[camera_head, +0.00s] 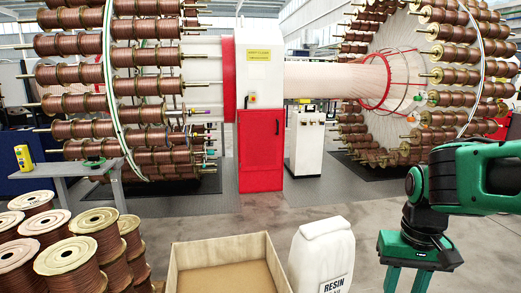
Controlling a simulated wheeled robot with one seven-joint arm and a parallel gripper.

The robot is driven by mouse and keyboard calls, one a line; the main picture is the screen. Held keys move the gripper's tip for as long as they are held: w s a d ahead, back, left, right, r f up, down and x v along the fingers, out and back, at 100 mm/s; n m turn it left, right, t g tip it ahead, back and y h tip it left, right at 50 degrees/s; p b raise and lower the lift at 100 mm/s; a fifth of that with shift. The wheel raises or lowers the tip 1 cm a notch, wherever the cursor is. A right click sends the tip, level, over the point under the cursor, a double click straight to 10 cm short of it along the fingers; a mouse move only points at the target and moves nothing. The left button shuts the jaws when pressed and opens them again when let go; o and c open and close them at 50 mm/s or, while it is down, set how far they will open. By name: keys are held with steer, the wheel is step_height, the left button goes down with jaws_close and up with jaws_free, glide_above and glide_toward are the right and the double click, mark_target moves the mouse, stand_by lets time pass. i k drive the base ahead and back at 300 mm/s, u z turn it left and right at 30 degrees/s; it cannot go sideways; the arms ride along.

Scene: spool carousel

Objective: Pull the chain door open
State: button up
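A red door (260,151) is on the front of the red and white machine housing in the middle of the camera_head view. It looks shut, and a small dark handle shows near its upper right edge. I take it to be the chain door; no label on it is readable. My gripper (406,283) is at the bottom right, pointing down. Its two green fingers are apart with nothing seen between them, and their tips are cut off by the frame edge. It is well to the right of the door and apart from it.
An open cardboard box (222,250) and a white resin sack (322,256) stand in front. Copper spools (68,255) and a grey table (75,167) are at left. Large spool carousels flank the housing. A white cabinet (306,145) stands right of the door. Floor before the door is clear.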

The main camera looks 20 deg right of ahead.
mark_target(260, 132)
steer(key=z, duration=0.2)
steer(key=k, duration=0.5)
steer(key=z, duration=0.6)
steer(key=k, duration=0.8)
steer(key=z, duration=0.6)
steer(key=i, duration=2.45)
steer(key=z, duration=0.15)
steer(key=i, duration=2.9)
steer(key=u, duration=0.35)
steer(key=i, duration=1.3)
steer(key=u, duration=0.65)
steer(key=i, duration=1.15)
steer(key=u, duration=0.6)
